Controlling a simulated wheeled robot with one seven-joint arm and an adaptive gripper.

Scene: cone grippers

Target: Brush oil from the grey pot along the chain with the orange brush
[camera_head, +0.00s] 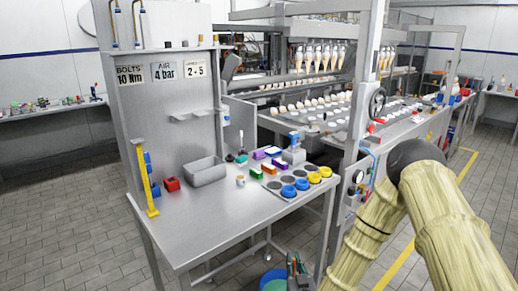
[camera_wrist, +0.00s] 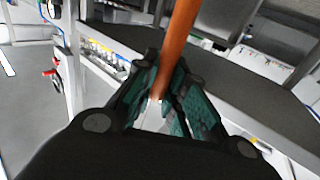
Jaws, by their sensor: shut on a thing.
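In the wrist view my gripper (camera_wrist: 162,88), with dark teal fingers, is shut on the orange brush (camera_wrist: 180,32). Its orange-brown handle runs from between the fingers up past the top edge; I cannot make out the bristles. In the head view the gripper is out of sight; only my sleeved arm shows at the right. A small grey block-like item (camera_head: 294,155) with a blue part on top stands at the bench's back edge; I cannot tell whether it is the grey pot. I cannot make out the chain in either view.
The steel bench (camera_head: 215,222) carries a grey bin (camera_head: 206,171), coloured blocks, and a tray with blue and yellow rings (camera_head: 302,184). Its front is bare. A conveyor line (camera_head: 330,110) with pale cones lies behind a steel post (camera_head: 350,150). A teal bucket (camera_head: 275,281) stands below.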

